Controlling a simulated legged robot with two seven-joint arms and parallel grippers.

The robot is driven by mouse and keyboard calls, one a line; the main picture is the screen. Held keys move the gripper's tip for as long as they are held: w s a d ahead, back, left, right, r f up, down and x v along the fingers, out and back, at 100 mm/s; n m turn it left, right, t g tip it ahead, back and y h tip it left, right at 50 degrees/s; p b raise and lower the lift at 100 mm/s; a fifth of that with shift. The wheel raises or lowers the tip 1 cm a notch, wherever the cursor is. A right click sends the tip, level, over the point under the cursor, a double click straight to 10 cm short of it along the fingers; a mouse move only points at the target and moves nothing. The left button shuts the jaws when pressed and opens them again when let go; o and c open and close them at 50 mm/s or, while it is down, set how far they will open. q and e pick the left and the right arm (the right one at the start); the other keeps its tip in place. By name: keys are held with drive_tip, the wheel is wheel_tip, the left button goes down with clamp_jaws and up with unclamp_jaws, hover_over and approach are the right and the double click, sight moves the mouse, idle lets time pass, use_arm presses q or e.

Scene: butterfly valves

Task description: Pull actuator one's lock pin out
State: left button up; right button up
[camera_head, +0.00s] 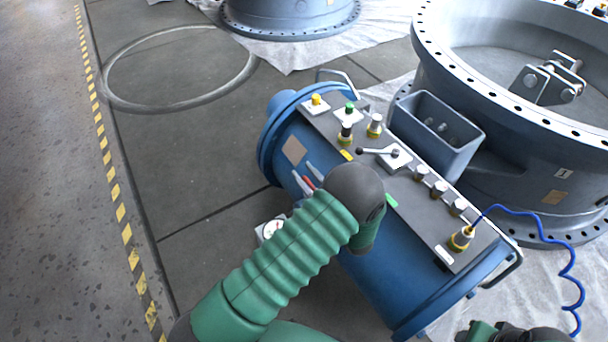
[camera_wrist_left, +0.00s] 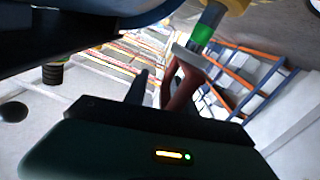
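Actuator one appears to be the blue cylinder (camera_head: 370,285) with a grey control panel on top. A red handle (camera_head: 309,183), probably the lock pin's, shows at its left side, partly hidden by my arm. My left gripper (camera_head: 306,178) is there, with grey fingers on either side of the red. In the left wrist view the red-brown looped handle (camera_wrist_left: 178,90) with a grey metal end stands close in front of the palm, beside one dark finger, with a gap between. Contact cannot be told. My right gripper (camera_head: 505,332) is partly cut off at the bottom right.
The panel carries a yellow button (camera_head: 316,99), a green button (camera_head: 350,108), a lever (camera_head: 380,152) and several fittings. A blue coiled hose (camera_head: 570,270) leads from one fitting. A large flanged valve body (camera_head: 520,130) stands to the right.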

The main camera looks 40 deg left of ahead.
use_arm(q)
drive_tip(key=shift+s, duration=0.1)
drive_tip(key=shift+d, duration=0.15)
drive_tip(key=p+v, duration=0.3)
drive_tip(key=v, duration=1.3)
drive_tip(key=shift+d, duration=0.3)
drive_tip(key=shift+s+f, duration=0.1)
